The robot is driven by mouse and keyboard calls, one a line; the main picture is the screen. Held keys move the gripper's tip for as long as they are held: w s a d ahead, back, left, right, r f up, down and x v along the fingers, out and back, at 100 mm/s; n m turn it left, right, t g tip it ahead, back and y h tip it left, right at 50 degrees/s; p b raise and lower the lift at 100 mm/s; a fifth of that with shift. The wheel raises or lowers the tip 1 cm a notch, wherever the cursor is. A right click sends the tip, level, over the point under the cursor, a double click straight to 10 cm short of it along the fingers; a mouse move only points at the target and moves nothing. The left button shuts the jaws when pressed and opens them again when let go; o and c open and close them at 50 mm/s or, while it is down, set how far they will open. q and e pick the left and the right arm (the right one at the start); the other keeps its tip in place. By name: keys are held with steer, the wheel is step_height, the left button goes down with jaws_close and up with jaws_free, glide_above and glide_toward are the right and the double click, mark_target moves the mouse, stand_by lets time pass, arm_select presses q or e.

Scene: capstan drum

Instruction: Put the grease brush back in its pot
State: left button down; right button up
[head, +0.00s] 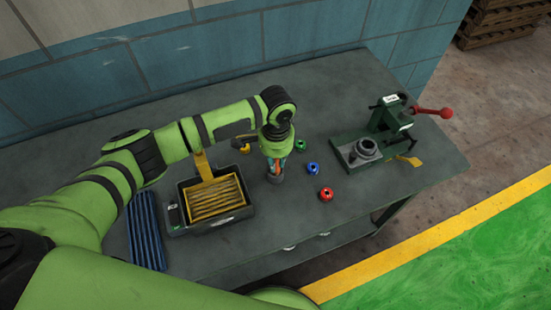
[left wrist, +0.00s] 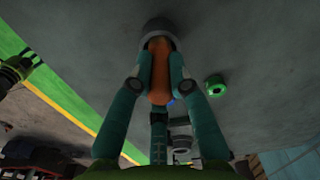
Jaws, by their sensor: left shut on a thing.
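My left gripper (head: 277,161) points down over the middle of the workbench, its teal fingers shut on the orange handle (left wrist: 159,72) of the grease brush. A little of the orange also shows between the fingers in the head view. The small grey pot (head: 276,178) stands on the bench directly below the gripper. In the left wrist view the pot (left wrist: 158,27) is straight ahead of the fingertips, and the handle's far end meets its mouth. The bristles are hidden. I cannot tell how deep the brush sits or whether it rests on the bottom. My right gripper is not in view.
A black tray (head: 182,227) with yellow pieces and a bundle of blue rods (head: 147,232) lie left of the pot. Green (head: 300,145), blue (head: 313,169) and red (head: 326,194) small parts lie to its right. A green press (head: 385,125) with a red-knobbed lever stands further right.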

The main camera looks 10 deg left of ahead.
arm_select(q)
steer(key=shift+f, duration=0.6)
stand_by(0.7)
stand_by(0.5)
steer(key=shift+p, duration=0.5)
steer(key=c, duration=1.1)
jaws_free()
